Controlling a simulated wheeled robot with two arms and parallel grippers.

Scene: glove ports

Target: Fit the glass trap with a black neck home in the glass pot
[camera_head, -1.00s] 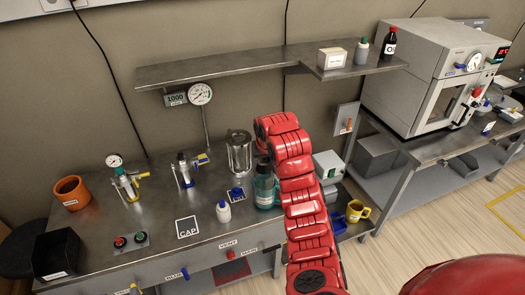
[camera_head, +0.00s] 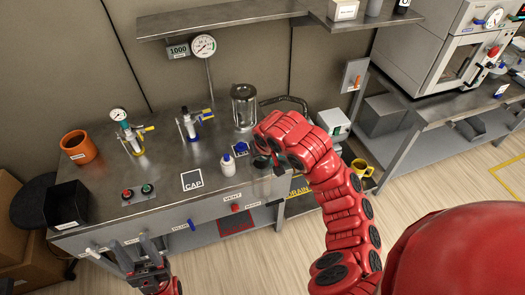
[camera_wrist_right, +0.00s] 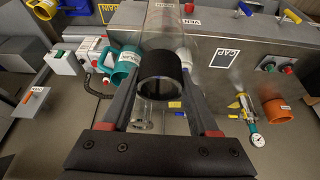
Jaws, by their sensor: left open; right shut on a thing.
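The glass trap with its black neck (camera_wrist_right: 162,70) is held between the fingers of my right gripper (camera_wrist_right: 160,100). In the head view the black neck (camera_head: 262,162) shows beside my right arm, and the fingers there are mostly hidden. The glass pot (camera_head: 243,108) stands upright on the bench towards the back, behind and apart from the trap. My left gripper (camera_head: 135,251) is open and empty, low in front of the bench.
A white bottle (camera_head: 228,166) and a CAP mark (camera_head: 192,180) are on the bench near the trap. A gauge on a stand (camera_head: 203,47) rises left of the pot, below the shelf (camera_head: 215,20). A teal jug (camera_wrist_right: 122,68) shows in the wrist view.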

